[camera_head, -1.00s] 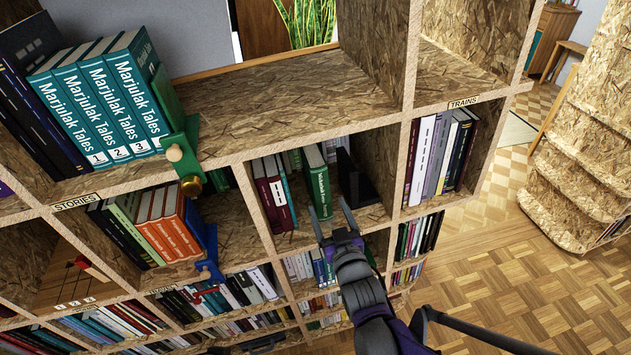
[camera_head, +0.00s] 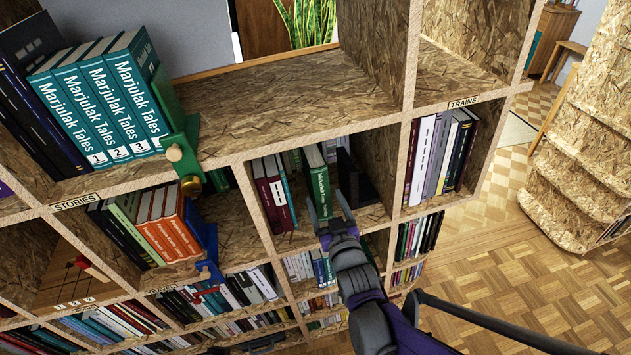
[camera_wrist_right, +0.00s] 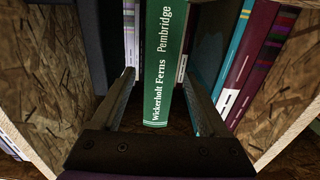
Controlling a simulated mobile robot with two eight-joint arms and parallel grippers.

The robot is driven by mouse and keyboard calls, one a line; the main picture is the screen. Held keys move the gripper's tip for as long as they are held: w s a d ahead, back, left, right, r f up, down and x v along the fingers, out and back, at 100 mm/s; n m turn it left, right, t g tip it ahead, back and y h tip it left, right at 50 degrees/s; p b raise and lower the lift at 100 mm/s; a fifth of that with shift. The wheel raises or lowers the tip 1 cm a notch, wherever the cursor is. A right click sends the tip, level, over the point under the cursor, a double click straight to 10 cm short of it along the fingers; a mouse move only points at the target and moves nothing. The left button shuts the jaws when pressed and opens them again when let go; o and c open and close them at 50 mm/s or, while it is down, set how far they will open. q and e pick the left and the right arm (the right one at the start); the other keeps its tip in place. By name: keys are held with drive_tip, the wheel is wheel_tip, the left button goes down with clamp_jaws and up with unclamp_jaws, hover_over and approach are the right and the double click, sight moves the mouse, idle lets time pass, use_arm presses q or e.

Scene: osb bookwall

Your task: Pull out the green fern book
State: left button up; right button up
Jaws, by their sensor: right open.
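The green fern book (camera_head: 320,190) stands upright in a middle compartment of the bookwall, its spine facing out. In the right wrist view its spine (camera_wrist_right: 166,65) reads "Wickerholt Ferns" and "Pembridge". My right gripper (camera_head: 328,210) is open at the front of that compartment. In the wrist view its two fingers (camera_wrist_right: 158,82) lie on either side of the book's lower spine, with gaps on both sides. I cannot tell whether the fingertips reach past the spine. My left gripper is not in view.
Dark red and teal books (camera_head: 273,193) stand left of the fern book. A dark bookend-like object (camera_head: 355,180) is on its right. The compartment's OSB side wall (camera_head: 382,160) and the shelf above are close by. Open floor (camera_head: 520,280) lies to the right.

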sight(323, 197)
drive_tip(key=shift+x, duration=1.5)
clamp_jaws()
drive_tip(key=shift+s, duration=0.1)
drive_tip(key=shift+v, duration=1.45)
drive_tip(key=shift+o, duration=0.6)
unclamp_jaws()
drive_tip(key=shift+c, duration=0.6)
